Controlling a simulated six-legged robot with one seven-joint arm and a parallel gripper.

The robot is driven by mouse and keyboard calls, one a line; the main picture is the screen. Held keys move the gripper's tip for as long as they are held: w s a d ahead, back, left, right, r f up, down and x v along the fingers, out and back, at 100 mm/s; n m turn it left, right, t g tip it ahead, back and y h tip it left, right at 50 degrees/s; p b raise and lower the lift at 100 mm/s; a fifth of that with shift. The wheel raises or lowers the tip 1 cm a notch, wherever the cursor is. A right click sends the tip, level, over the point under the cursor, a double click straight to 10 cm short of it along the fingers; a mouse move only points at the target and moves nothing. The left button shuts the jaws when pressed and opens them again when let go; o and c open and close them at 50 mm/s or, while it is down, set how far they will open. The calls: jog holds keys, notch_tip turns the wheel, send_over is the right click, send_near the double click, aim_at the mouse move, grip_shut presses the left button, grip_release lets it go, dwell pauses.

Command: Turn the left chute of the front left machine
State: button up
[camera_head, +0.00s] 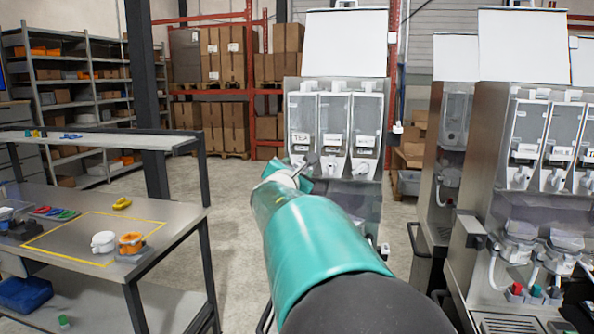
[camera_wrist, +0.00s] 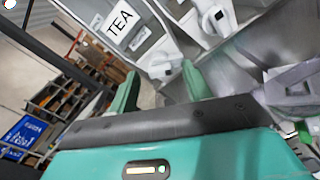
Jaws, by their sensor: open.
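A grey dispenser machine (camera_head: 335,85) stands ahead with three clear hoppers, each with a white chute low on its front. The left hopper carries a TEA label (camera_head: 300,138), which also shows in the wrist view (camera_wrist: 122,21). The left chute (camera_wrist: 160,64) is in the wrist view just beyond my fingertips; in the head view my gripper largely hides it. The middle chute (camera_head: 335,168) and right chute (camera_head: 361,168) show in the head view. My gripper (camera_wrist: 160,84) is open, its green fingers pointing toward the left chute with nothing seen between them. Contact cannot be told.
More dispenser machines (camera_head: 515,135) stand close on the right. A metal table (camera_head: 185,215) on the left holds a white cup (camera_head: 103,242) and an orange item (camera_head: 131,243). Shelves and racks with boxes (camera_head: 222,55) stand behind. Floor is free between table and machine.

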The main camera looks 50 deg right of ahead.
jog(key=shift+d, duration=0.15)
jog(key=c, duration=1)
jog(key=shift+n, duration=0.4)
jog(key=n, duration=2.3)
